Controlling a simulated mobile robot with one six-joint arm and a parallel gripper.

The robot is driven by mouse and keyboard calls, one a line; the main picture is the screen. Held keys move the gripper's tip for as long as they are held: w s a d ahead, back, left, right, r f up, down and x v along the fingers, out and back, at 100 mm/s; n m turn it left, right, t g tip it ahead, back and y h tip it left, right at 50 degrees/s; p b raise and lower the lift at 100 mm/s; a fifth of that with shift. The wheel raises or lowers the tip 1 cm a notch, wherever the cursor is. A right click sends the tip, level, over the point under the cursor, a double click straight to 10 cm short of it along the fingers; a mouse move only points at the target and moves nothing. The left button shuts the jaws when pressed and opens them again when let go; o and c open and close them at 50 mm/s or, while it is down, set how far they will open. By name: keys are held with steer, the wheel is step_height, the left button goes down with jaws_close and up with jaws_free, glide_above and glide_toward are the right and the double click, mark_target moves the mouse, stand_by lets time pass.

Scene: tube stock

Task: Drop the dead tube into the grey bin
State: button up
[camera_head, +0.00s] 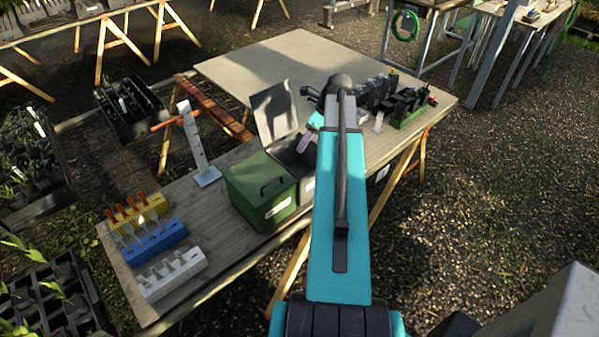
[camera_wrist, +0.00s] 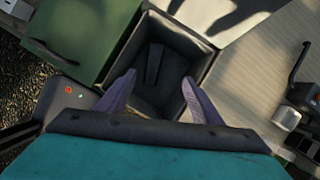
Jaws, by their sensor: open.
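The grey bin (camera_head: 309,184) stands on the bench with its lid (camera_head: 273,112) raised. In the wrist view the bin (camera_wrist: 208,50) lies open below my gripper (camera_wrist: 158,77). My gripper's two purple fingers are spread apart with nothing between them, over the bin's mouth. In the head view my gripper (camera_head: 304,145) is at the bin opening, partly hidden by my arm. A dark narrow shape (camera_wrist: 154,64) shows inside the bin in the wrist view; it may be the dead tube, but the shadow makes it hard to tell.
A green box (camera_head: 260,190) with a closed lid stands left of the bin. Yellow, blue and white blocks (camera_head: 172,274) and a white upright gauge (camera_head: 195,145) are farther left. A green rack with dark tubes (camera_head: 405,108) stands right. The back of the bench (camera_head: 235,72) is clear.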

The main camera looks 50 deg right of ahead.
steer(key=b+v, duration=0.3)
steer(key=v, duration=0.9)
steer(key=shift+r, duration=0.2)
stand_by(0.9)
